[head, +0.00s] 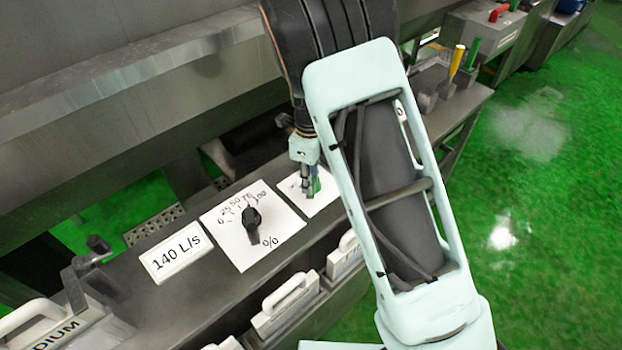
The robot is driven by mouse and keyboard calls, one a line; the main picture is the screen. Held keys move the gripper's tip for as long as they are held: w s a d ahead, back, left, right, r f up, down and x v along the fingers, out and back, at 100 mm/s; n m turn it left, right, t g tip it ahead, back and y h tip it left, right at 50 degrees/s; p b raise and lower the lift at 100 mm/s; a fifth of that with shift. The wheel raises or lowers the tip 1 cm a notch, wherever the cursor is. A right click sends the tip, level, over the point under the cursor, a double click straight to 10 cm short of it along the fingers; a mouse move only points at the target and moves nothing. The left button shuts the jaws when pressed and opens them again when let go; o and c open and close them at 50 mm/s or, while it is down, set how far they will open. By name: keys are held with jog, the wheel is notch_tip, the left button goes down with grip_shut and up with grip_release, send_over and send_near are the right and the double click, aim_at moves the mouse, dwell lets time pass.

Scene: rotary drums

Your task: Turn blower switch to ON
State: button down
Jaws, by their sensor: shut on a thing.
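My gripper (309,185) points down at a small white plate (325,200) on the grey metal ledge. It is shut on a small switch there, which is mostly hidden by the fingers. A bit of green shows beside the fingertips. The plate's lettering is largely covered by the gripper, so I cannot read it or tell the switch's position. To the left, a black dial knob (253,222) stands on a larger white card (262,247) with a percent scale. My gripper is apart from that knob.
A sign reading "140 L/s" (173,259) lies left of the dial card. White-handled boxes (292,300) line the ledge's front. Yellow-handled (457,60) and green-handled (473,52) levers stand farther right. A grey metal housing (130,85) rises behind. Green floor is open at right.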

jog(key=c, duration=1.7)
grip_release()
jog(key=shift+c, duration=0.2)
notch_tip(320, 180, up, 12)
